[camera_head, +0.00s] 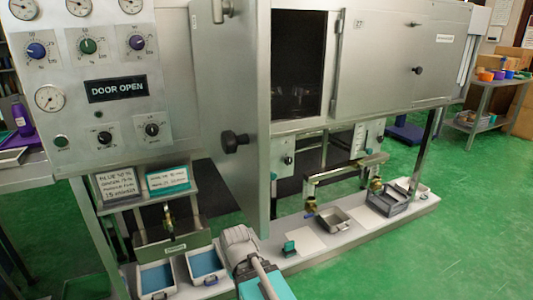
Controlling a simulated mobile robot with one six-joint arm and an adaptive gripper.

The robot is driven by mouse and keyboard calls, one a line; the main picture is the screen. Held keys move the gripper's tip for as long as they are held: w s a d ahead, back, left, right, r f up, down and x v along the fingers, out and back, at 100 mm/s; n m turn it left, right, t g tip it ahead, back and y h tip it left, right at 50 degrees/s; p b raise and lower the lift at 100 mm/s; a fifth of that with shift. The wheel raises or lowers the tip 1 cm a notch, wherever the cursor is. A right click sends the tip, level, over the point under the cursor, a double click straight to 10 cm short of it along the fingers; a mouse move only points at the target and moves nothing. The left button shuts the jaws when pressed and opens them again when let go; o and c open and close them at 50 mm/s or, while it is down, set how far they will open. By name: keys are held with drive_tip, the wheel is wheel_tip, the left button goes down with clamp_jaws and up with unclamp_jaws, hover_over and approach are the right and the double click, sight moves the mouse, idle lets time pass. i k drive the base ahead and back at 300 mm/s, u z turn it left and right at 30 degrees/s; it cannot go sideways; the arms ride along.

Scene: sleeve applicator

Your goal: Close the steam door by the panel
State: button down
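The steam door (240,120) is a tall grey metal panel that stands open, swung out towards me from the machine front. A black knob (235,143) sits on its face at mid height. Left of the opened door, the control panel (100,80) carries gauges, coloured dials and a display (116,88) reading "DOOR OPEN". The dark chamber opening (298,70) shows to the right of the door. Part of my grey and teal arm shows at the bottom centre, in front of the lower shelf. The fingers of my gripper are not visible.
The machine's low base shelf (300,247) holds small trays (335,219) and a grey box (388,200). Two blue-lined trays (207,264) lie at lower left. A second closed door (395,65) is at right. A cart (478,105) stands at far right. The green floor at right is clear.

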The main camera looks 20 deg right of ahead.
sight(232, 59)
drive_tip(key=k, duration=1.1)
